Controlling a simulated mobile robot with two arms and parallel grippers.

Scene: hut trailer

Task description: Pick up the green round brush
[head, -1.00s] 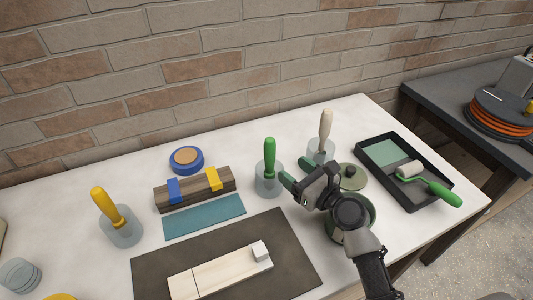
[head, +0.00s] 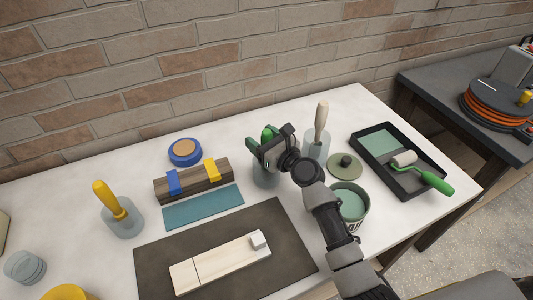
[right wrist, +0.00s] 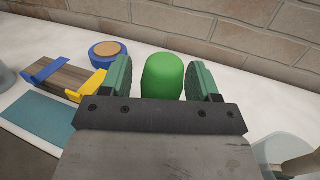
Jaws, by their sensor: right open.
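The green round brush (right wrist: 163,76) stands handle up in a clear jar (head: 266,177), and its rounded handle end shows in the right wrist view. My right gripper (head: 264,138) is over this jar in the head view and covers most of the brush. In the right wrist view my gripper is open, with one green-padded finger on each side of the handle. A gap shows on both sides. The brush's lower part is hidden. My left gripper is not in view.
A cream-handled brush (head: 320,122) in a jar stands close to the right. An open paint tin (head: 349,205), a lid (head: 344,167) and a roller tray (head: 424,189) lie further right. A wooden block (head: 193,186) with clamps is to the left.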

